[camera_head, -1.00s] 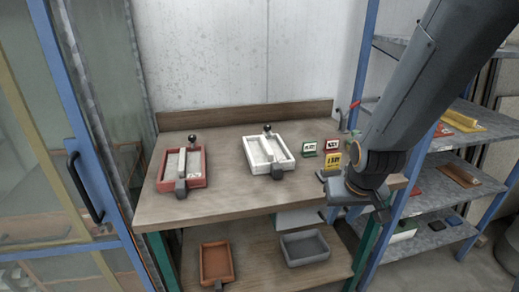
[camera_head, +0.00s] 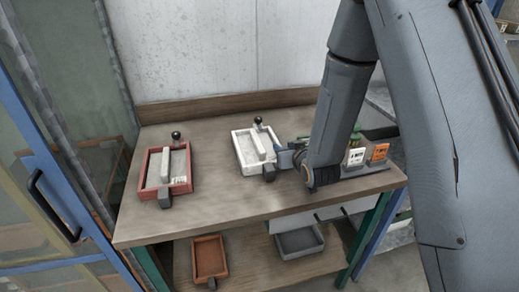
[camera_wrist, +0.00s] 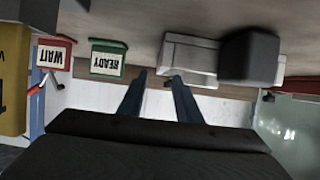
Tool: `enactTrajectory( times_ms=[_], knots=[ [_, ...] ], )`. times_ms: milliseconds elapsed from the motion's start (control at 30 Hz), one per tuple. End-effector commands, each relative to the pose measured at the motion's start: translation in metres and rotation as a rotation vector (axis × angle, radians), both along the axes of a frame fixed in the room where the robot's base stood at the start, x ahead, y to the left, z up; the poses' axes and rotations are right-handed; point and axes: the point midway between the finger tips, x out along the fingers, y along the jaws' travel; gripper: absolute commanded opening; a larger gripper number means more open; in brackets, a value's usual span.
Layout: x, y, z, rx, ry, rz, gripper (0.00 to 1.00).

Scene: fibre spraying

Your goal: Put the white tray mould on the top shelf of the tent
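The white tray mould (camera_head: 237,155) lies on the wooden bench, with a pale bar across it, a black ball knob at the back and a dark block at its front. In the wrist view the mould (camera_wrist: 190,55) appears upside down, beyond my fingers, its dark block (camera_wrist: 249,56) at right. My gripper (camera_head: 281,158) is just right of the mould, low over the bench. In the wrist view my gripper (camera_wrist: 157,80) has its two fingers apart with nothing held between them. I cannot tell whether a finger touches the mould. A blue-framed enclosure (camera_head: 55,190) with clear panels at left may be the tent; its top shelf is not clearly visible.
A red tray mould (camera_head: 181,183) lies left on the bench (camera_head: 215,205). Small signs (camera_head: 357,156) stand right of my gripper; READY (camera_wrist: 107,62) and WAIT (camera_wrist: 52,55) show in the wrist view. An orange tray (camera_head: 209,257) and grey tray (camera_head: 299,242) sit on the lower shelf.

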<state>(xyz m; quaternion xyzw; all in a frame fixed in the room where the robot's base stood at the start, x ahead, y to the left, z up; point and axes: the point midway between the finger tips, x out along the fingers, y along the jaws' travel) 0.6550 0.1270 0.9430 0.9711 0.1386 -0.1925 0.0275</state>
Motion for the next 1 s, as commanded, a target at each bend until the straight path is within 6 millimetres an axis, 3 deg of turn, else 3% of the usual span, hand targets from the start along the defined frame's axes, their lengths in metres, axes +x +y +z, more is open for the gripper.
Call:
enactTrajectory(
  times_ms=[500,800,1000],
  knots=[
    [0.045,0.013,-0.021,-0.001,0.002,-0.003,0.31],
    [0.048,0.013,-0.024,-0.001,0.004,-0.004,0.31],
    [0.047,0.012,-0.025,-0.002,0.007,-0.005,0.00]
  ],
)
